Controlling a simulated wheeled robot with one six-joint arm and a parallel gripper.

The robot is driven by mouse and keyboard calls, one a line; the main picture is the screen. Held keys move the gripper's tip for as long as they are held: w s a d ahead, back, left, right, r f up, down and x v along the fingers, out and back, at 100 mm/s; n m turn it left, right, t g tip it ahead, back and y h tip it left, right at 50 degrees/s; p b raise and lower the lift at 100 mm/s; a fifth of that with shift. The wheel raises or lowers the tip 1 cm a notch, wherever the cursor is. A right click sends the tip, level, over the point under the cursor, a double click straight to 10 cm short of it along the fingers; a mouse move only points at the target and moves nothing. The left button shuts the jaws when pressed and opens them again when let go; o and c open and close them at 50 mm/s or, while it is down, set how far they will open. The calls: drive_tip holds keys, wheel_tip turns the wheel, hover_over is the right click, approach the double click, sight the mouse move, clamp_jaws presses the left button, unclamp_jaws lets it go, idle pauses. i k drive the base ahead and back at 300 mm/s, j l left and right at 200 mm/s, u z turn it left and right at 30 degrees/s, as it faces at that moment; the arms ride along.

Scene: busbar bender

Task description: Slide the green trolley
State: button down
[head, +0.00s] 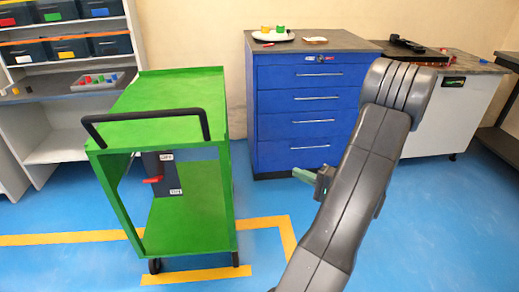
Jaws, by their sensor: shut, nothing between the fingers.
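The green trolley (212,190) stands upright on the blue floor at the left centre, with a black push handle (143,116) raised along its near top edge. A dark panel (163,175) with a red lever (153,180) and small white labels is fixed below its top. My gripper (297,172) is to the right of the trolley, in front of the blue drawer cabinet. It points left toward the trolley, shut and empty, with a clear gap between them. Part of the gripper is hidden by my arm.
A blue drawer cabinet (306,115) stands behind my arm. A white cabinet (440,117) is at the right. Shelving with bins (95,47) is at the left. Yellow floor lines (262,222) run around the trolley. The floor between trolley and gripper is clear.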

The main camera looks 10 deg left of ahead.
sight(192, 212)
drive_tip(key=i+l+z, duration=0.25)
drive_tip(key=i+z, duration=0.15)
drive_tip(key=i, duration=0.3)
drive_tip(key=i+z, duration=0.35)
drive_tip(key=i, duration=0.3)
drive_tip(key=i+l+u, duration=0.1)
drive_tip(key=i+u, duration=0.25)
drive_tip(key=i+l+u, duration=0.15)
drive_tip(key=i+u, duration=0.15)
drive_tip(key=i+l+u, duration=0.35)
drive_tip(key=i+u, duration=0.1)
drive_tip(key=u, duration=2.6)
